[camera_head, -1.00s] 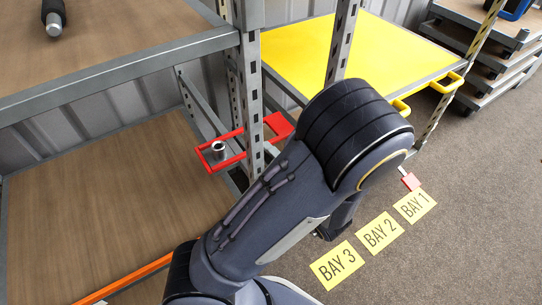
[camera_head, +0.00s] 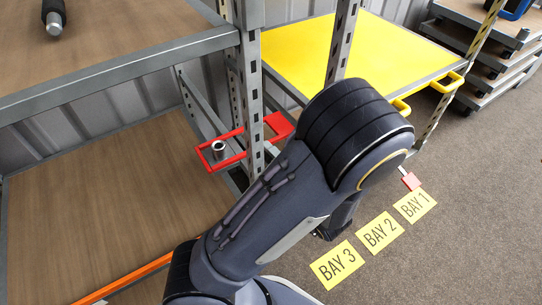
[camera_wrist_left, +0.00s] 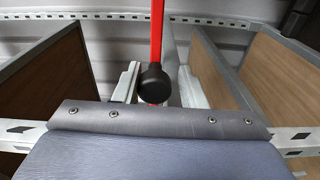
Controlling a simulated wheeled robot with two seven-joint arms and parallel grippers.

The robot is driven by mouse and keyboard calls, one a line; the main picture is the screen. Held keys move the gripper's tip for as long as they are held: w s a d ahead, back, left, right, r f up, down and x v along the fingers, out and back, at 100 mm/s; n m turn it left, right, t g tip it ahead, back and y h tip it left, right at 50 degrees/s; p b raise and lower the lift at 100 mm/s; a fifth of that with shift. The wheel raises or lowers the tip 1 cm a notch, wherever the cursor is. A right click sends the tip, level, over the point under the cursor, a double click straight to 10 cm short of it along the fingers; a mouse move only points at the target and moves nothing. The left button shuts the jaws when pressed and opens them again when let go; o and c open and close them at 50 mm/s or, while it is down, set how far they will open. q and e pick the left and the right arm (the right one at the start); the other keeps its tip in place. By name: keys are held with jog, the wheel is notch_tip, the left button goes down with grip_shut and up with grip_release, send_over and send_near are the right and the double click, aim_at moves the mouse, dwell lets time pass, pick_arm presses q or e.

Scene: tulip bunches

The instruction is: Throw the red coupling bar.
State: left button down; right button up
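A red bar (camera_wrist_left: 157,32) with a black round knob (camera_wrist_left: 154,84) stands upright in the left wrist view. My left gripper (camera_wrist_left: 159,70) has its two pale fingers apart, one on each side of the knob. I see no clear contact between fingers and knob. In the head view a red bracket (camera_head: 232,158) with a metal pin (camera_head: 218,149) sits at the rack post, left of my arm; I cannot tell whether it belongs to the same bar. My left arm's large joint hides much of the middle, and its gripper is hidden there. My right gripper is not in view.
A grey rack post (camera_head: 249,92) stands close left of my arm. A yellow deck (camera_head: 300,55) with yellow handles lies behind. Floor labels BAY 1 (camera_head: 414,206), BAY 2 (camera_head: 380,233) and BAY 3 (camera_head: 337,265) lie to the right. The carpet right of them is clear.

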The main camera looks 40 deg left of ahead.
pick_arm(q)
jog(key=c, duration=1.2)
grip_release()
jog(key=shift+s+f, duration=0.15)
jog(key=shift+f, duration=0.6)
jog(key=shift+o, duration=0.5)
jog(key=shift+r, duration=0.1)
jog(key=shift+r, duration=0.1)
jog(key=v, duration=0.9)
jog(key=shift+r+p, duration=0.15)
jog(key=shift+p, duration=0.25)
